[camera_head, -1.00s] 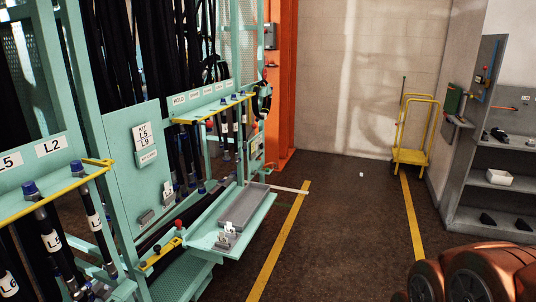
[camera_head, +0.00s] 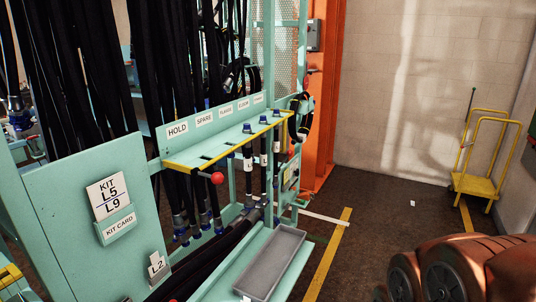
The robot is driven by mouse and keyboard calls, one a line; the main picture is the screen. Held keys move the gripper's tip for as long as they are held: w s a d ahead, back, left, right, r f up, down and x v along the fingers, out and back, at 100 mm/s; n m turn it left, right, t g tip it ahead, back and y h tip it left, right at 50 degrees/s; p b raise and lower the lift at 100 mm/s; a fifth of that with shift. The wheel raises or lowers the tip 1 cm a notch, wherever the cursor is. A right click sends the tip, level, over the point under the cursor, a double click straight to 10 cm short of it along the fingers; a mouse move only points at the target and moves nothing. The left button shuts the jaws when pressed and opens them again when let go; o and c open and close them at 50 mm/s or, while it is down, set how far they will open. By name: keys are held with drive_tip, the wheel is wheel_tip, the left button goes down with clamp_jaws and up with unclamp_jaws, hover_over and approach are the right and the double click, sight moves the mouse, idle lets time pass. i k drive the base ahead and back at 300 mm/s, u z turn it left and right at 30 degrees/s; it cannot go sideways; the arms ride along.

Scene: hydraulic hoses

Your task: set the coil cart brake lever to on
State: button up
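A small yellow cart (camera_head: 476,186) stands on the floor near the back wall at the far right, with looped yellow handrails at both ends. A thin upright rod (camera_head: 470,110) with a dark green tip rises at its left rear and leans slightly right. It looks like a lever, but its on or off marking is too small to tell. No coil shows on the cart deck. My gripper is not in view; only an orange-brown part of my arm shows at the lower right, well apart from the cart.
A green hose rack (camera_head: 80,240) fills the left side. Its yellow-edged shelf (camera_head: 225,145) has a red ball knob (camera_head: 217,178) near its front. A grey tray (camera_head: 272,262) sits low beside it. Dark floor (camera_head: 385,215) lies open between rack and cart, with yellow floor lines.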

sight(289, 152)
drive_tip(key=k, duration=0.45)
drive_tip(key=z, duration=0.4)
drive_tip(key=i, duration=1.55)
drive_tip(key=u, duration=0.6)
